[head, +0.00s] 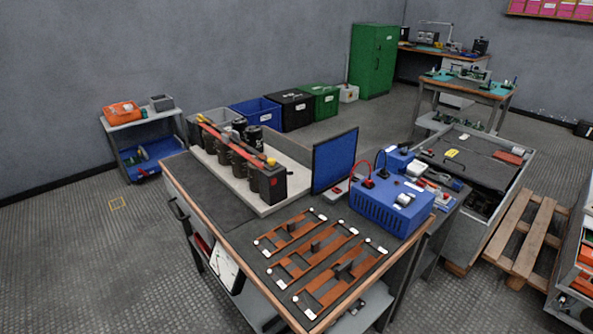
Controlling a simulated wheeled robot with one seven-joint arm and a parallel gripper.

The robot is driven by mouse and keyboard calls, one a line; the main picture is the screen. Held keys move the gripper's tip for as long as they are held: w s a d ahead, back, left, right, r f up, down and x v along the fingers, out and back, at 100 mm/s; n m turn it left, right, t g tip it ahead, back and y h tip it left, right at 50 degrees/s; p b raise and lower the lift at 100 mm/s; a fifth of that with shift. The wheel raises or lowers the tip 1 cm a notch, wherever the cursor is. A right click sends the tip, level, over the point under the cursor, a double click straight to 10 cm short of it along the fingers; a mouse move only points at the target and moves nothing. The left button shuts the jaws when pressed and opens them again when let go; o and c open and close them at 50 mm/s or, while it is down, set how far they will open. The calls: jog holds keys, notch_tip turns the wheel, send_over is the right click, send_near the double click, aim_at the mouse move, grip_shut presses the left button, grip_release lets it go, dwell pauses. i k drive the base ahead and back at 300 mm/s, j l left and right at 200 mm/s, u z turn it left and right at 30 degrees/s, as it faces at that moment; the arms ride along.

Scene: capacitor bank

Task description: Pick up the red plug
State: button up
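A blue box-shaped device (392,207) stands on the right part of the workbench. A red cable (380,155) arches over its back left corner. The plugs are too small to make out in detail. Another red bit (337,190) shows near the foot of the blue upright panel (335,160). My gripper is not in view.
The workbench (208,192) also carries a row of dark capacitors (272,185) on a pale board and copper-brown bar frames (315,262). A grey cart (500,190) and a wooden pallet (522,240) stand close on the right. The floor at left (80,250) is clear.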

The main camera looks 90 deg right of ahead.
aim_at(368, 180)
jog(key=k+l+u, duration=0.15)
jog(key=k+u, duration=1)
jog(key=k, duration=0.15)
jog(key=k+l+z, duration=0.15)
jog(key=k+z, duration=0.15)
jog(key=k, duration=0.25)
jog(key=k+l+z, duration=0.3)
jog(key=k, duration=0.2)
jog(key=k+l+z, duration=0.3)
jog(key=k, duration=0.2)
